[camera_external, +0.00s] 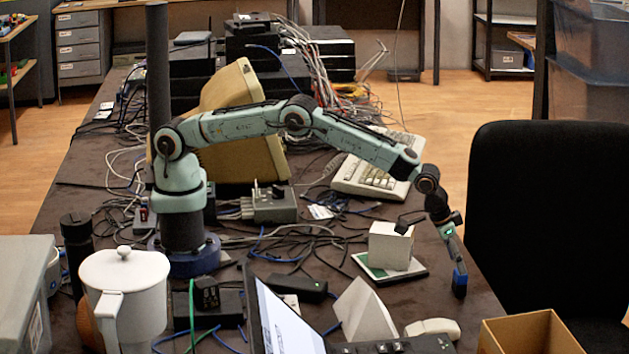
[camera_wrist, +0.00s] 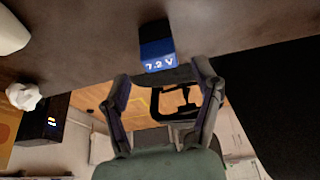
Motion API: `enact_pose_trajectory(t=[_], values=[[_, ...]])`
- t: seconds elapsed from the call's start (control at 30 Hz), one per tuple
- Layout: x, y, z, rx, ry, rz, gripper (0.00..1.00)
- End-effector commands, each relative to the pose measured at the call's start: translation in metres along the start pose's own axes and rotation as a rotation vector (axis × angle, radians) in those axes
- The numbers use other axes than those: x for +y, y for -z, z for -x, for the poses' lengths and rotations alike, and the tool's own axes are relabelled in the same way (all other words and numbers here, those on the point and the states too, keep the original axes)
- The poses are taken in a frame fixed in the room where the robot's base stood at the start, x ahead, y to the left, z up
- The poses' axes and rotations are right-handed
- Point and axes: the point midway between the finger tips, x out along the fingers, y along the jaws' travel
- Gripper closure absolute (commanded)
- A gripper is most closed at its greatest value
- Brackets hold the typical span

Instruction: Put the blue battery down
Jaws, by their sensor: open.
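The blue battery (camera_external: 459,282) is a small upright block, blue with a black part, at the right edge of the dark table. In the wrist view the battery (camera_wrist: 157,48) shows a white "7.2 V" label and sits on the brown table top close to its edge. My gripper (camera_external: 455,252) reaches down from above right at the battery. In the wrist view my gripper (camera_wrist: 161,73) has its two fingers spread apart. The battery is just beyond the fingertips, and I see neither finger closed on it. Exact contact cannot be told.
A white cube-like block (camera_external: 390,246) stands on a small tray (camera_external: 412,273) left of the battery. A white mouse (camera_external: 433,328) and an open laptop (camera_external: 285,325) lie nearer the camera. A black chair (camera_external: 545,200) and a cardboard box (camera_external: 530,335) stand right of the table.

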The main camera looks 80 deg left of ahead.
Motion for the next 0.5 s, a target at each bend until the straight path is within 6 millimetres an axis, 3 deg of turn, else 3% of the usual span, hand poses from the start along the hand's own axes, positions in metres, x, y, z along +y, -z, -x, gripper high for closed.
enact_pose_trajectory(t=[0.2,0.5], values=[[0.001,0.000,0.047,0.001,-0.001,0.000,0.35],[0.000,-0.001,0.067,-0.001,0.000,0.000,0.35]])
